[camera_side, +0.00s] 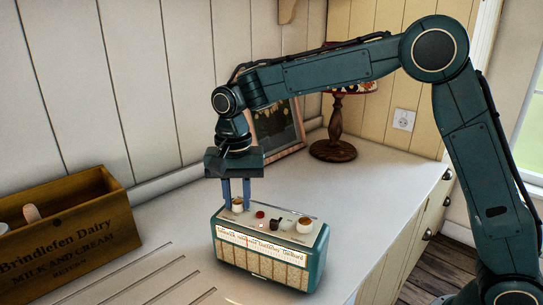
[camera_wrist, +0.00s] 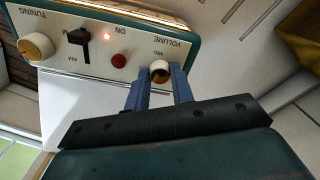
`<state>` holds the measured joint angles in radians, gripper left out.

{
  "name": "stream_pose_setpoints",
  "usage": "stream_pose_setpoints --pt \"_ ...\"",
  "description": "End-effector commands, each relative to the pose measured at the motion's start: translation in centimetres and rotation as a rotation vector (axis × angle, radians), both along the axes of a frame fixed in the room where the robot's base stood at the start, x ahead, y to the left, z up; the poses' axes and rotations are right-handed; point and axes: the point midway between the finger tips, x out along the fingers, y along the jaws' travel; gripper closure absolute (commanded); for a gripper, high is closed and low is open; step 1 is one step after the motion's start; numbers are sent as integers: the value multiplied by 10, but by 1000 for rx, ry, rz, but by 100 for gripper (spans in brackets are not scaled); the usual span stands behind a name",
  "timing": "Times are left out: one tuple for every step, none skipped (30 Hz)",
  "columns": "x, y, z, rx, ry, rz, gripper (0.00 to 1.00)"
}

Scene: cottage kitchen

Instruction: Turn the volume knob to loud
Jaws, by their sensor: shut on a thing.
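The teal radio (camera_side: 318,262) stands on the white counter with its cream top panel up. Its volume knob (camera_side: 238,206), cream-rimmed, is at the left end of the panel. My gripper (camera_side: 237,203) points straight down there, its two blue fingers on either side of the knob. In the wrist view the volume knob (camera_wrist: 160,70) sits between the fingertips of my gripper (camera_wrist: 160,74), which is shut on it. The labels "VOLUME" and a smaller "MID" show upside down beside the knob. The fingers partly hide the knob's sides, and I cannot make out its pointer.
A wooden dairy crate (camera_side: 75,232) stands left, a picture frame (camera_side: 277,128) and lamp (camera_side: 334,150) behind.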

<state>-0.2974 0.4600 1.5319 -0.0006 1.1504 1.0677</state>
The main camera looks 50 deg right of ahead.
Motion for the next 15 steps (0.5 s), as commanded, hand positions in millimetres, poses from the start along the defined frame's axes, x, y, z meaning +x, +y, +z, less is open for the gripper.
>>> stream_pose_setpoints --pt "0 0 0 0 0 -11 99" --pt "0 0 0 0 0 -16 99" --pt "0 0 0 0 -1 -20 99" --pt "0 0 0 0 -1 -23 99" --pt "0 0 0 0 -1 -25 99" --pt "0 0 0 0 -1 -27 99" --pt "0 0 0 0 -1 -27 99" --pt "0 0 0 0 -1 -28 99" --pt "0 0 0 0 -1 -28 99" --pt "0 0 0 0 -1 -28 99" --pt "0 0 0 0 -1 -27 99" --pt "0 0 0 0 -1 -27 99" --pt "0 0 0 0 -1 -27 99" --pt "0 0 0 0 -1 -27 99" --pt "0 0 0 0 -1 -27 75"
